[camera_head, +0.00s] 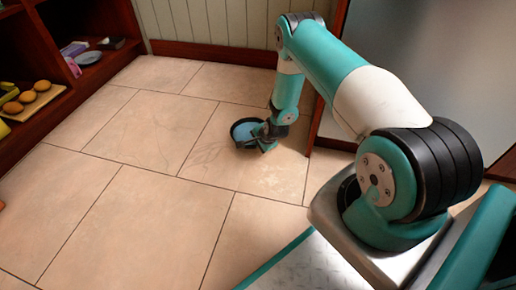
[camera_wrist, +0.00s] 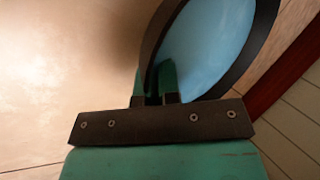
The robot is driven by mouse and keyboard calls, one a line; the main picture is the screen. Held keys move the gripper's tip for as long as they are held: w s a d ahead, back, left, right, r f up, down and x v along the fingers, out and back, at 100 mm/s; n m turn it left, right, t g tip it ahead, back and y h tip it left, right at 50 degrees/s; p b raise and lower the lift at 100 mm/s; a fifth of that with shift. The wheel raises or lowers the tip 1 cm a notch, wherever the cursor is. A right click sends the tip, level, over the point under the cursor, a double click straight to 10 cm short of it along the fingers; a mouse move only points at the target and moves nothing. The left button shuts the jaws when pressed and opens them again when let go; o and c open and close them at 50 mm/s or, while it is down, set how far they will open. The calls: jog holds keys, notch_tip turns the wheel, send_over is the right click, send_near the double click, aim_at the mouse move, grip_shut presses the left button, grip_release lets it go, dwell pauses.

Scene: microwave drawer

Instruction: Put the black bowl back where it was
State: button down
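The black bowl (camera_head: 241,132) has a dark rim and a pale blue inside. It is low over the tiled floor near the back wall; I cannot tell whether it touches the floor. My gripper (camera_head: 264,143) points down at the bowl's right side. In the wrist view, the bowl (camera_wrist: 212,45) fills the upper right, partly cut off. The two green fingers of my gripper (camera_wrist: 153,78) stand on either side of its near wall, one outside and one inside, close together and shut on the rim.
A dark wooden shelf (camera_head: 62,105) at the left holds a board with round brown items (camera_head: 28,98), a small grey plate (camera_head: 88,58) and small boxes (camera_head: 110,43). A large grey panel (camera_head: 425,70) stands at the right. The tiled floor (camera_head: 130,190) between is clear.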

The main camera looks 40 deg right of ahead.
jog(key=shift+w+f, duration=0.1)
jog(key=shift+f, duration=0.3)
jog(key=shift+f, duration=0.2)
jog(key=c, duration=1.3)
grip_release()
jog(key=shift+c, duration=0.2)
